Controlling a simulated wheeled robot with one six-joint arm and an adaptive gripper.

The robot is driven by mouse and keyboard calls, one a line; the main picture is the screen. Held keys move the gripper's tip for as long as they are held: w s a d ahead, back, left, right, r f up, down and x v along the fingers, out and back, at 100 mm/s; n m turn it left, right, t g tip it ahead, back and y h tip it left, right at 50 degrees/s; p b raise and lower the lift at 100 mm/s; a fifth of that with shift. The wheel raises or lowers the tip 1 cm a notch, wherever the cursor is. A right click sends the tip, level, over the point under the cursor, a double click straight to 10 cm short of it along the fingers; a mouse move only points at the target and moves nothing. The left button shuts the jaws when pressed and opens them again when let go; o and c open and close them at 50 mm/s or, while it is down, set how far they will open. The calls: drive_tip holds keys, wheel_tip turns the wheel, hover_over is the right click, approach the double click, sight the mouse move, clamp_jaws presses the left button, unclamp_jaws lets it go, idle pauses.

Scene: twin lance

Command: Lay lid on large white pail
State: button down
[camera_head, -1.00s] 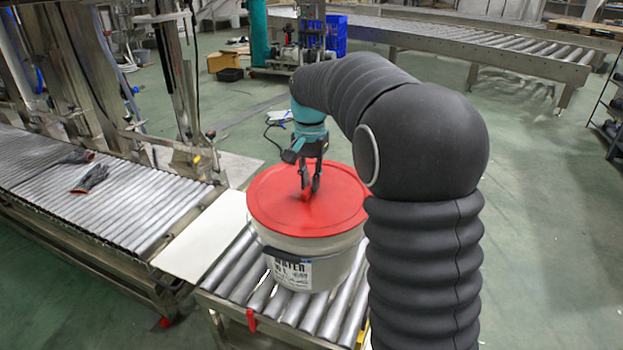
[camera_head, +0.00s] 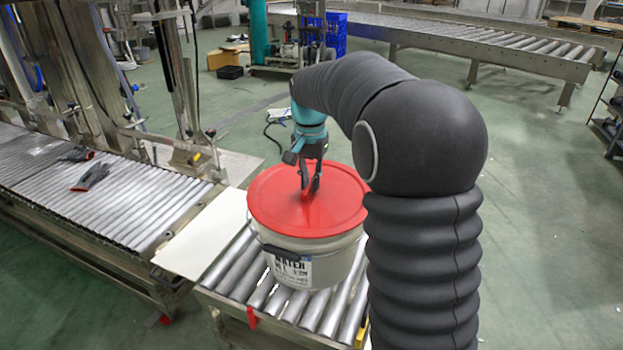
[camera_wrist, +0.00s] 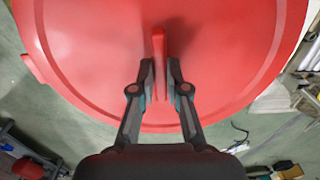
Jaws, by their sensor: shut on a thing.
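The red round lid (camera_head: 280,200) is over the mouth of the large white pail (camera_head: 335,262), covering it from above. Whether the lid touches the rim all round I cannot tell. The pail stands upright on the short roller conveyor, its printed label facing front. My gripper (camera_head: 311,188) points down at the lid's middle and is shut on its upright red fin. In the wrist view my gripper (camera_wrist: 159,80) has a finger on each side of the fin, and the lid (camera_wrist: 80,45) fills most of the picture. The pail is hidden there.
A longer roller conveyor (camera_head: 130,205) at the left carries dark gloves (camera_head: 93,176). A pale flat plate (camera_head: 203,237) bridges the two conveyors. Another conveyor (camera_head: 480,42) runs across the back. A blue crate (camera_head: 335,33) stands behind. Green floor is open at the right.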

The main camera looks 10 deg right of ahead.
drive_tip(key=c, duration=0.6)
unclamp_jaws()
drive_tip(key=shift+r+p, duration=3.25)
drive_tip(key=shift+r, duration=0.25)
drive_tip(key=shift+w, duration=0.1)
